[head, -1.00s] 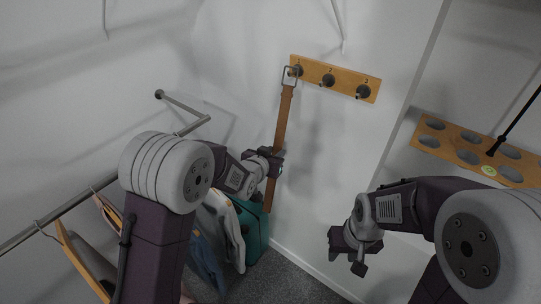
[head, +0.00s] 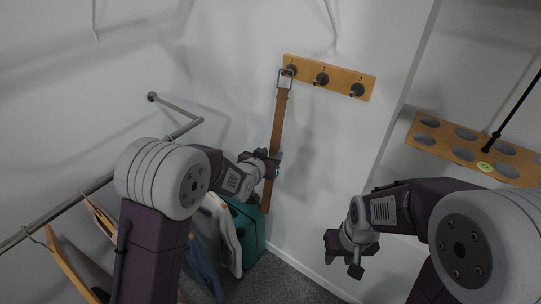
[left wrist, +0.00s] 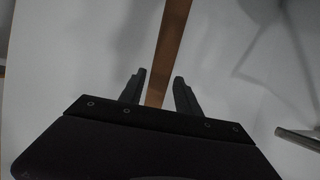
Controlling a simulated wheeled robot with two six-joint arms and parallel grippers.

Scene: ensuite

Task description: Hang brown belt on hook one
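The brown belt (head: 278,130) hangs straight down along the white wall, its square metal buckle (head: 285,79) at hook one (head: 291,70). The buckle frame appears to be around the hook. Hook one is the leftmost on a wooden rack (head: 340,76) with numbered hooks. My left gripper (head: 275,164) is at the belt's lower half. In the left wrist view, its fingers (left wrist: 160,92) stand apart on either side of the belt strap (left wrist: 170,45), with a small gap visible. My right gripper (head: 346,258) is empty, fingers apart, lower right of the belt.
A clothes rail (head: 95,184) with hangers and garments runs along the left wall. A wooden holder with round holes (head: 440,146) is on the right, past a wall edge. Hooks two (head: 322,79) and three (head: 357,90) are bare.

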